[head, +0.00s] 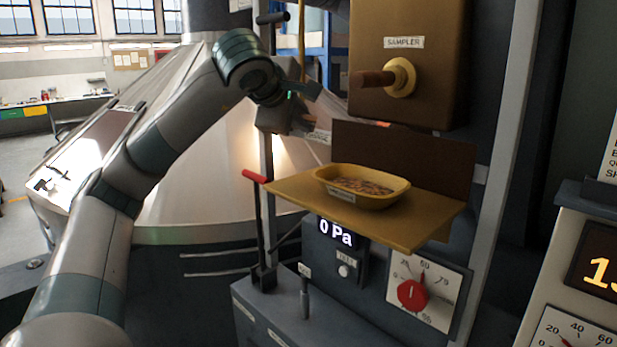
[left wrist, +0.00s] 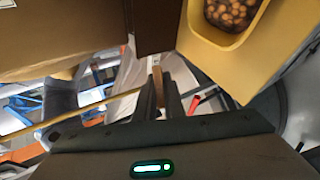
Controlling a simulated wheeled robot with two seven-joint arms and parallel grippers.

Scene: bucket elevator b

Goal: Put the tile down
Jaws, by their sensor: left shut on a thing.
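My left gripper (head: 308,126) is beside the left end of the brown upright plate, above and left of the yellow shelf. It also shows in the left wrist view (left wrist: 163,92), where its fingers are shut on a thin reddish-brown piece (left wrist: 157,82), seen edge-on. I take this piece to be the tile. Most of it is hidden by the fingers, and I cannot tell its full shape. The yellow shelf (head: 290,190) is below and right of the gripper, apart from it. My right gripper is not in view.
A yellow tray (head: 375,199) of brown pellets stands on the shelf, in front of the brown plate (head: 440,160). The sampler box (head: 440,75) with its knob hangs above. A red-handled lever (head: 255,177) stands left of the shelf. The shelf's left part is bare.

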